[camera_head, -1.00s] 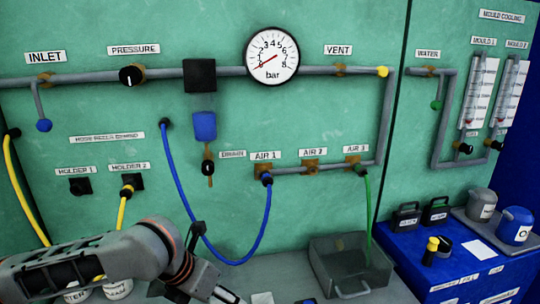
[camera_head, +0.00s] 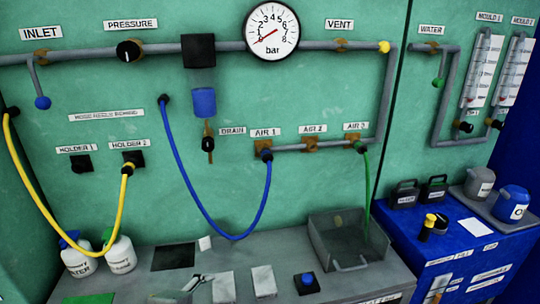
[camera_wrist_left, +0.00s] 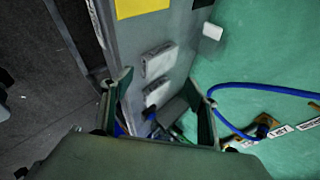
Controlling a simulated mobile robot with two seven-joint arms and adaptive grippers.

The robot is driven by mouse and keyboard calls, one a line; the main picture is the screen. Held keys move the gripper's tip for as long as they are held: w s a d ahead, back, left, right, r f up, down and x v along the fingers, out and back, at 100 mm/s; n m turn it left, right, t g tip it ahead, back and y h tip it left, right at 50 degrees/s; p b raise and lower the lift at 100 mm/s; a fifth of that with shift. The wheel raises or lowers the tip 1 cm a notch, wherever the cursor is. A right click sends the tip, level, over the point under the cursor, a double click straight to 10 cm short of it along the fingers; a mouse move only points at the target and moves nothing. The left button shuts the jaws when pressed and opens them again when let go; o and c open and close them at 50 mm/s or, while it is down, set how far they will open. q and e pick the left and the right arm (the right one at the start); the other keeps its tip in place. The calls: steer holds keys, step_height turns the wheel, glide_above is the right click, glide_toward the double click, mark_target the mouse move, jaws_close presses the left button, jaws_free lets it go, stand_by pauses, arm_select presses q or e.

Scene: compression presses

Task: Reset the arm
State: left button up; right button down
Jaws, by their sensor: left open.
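My left gripper (camera_wrist_left: 160,88) shows in the left wrist view, its two dark fingers apart with nothing held between them. Beyond the fingers are the grey bench top (camera_wrist_left: 185,25) with pale blocks on it and the green panel (camera_wrist_left: 225,60) with a blue hose (camera_wrist_left: 232,88). In the head view my left arm is no longer plainly seen over the bench (camera_head: 330,285). A small grey shape (camera_head: 192,285) lies at the bench's front, and I cannot tell whether it is a tool or a fingertip. My right gripper is in neither view.
The green panel (camera_head: 300,190) carries pipes, a gauge (camera_head: 271,27) and valves. A yellow hose (camera_head: 50,241) and a blue hose (camera_head: 188,185) hang in front of it. White bottles (camera_head: 121,254), pale blocks and a grey bin (camera_head: 325,235) stand on the bench. A blue cabinet (camera_head: 405,240) is at right.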

arm_select(q)
steer(key=s+a+f+n+g+y, duration=0.1)
steer(key=s+a+f+n+y, duration=0.3)
steer(key=a, duration=0.3)
steer(key=s+a+f+n+g+y, duration=0.1)
steer(key=s+a+n, duration=0.35)
steer(key=a, duration=0.25)
steer(key=s+a+f+n+g+y, duration=0.1)
steer(key=s+a+f+n+y, duration=0.2)
steer(key=s+a, duration=0.4)
steer(key=w+d+f+n+t+h, duration=0.3)
steer(key=d+f+h, duration=0.4)
steer(key=d+f, duration=0.6)
steer(key=shift+w+d+f+t+h, duration=0.2)
steer(key=shift+d+f+t+h, duration=0.25)
steer(key=shift+d, duration=0.85)
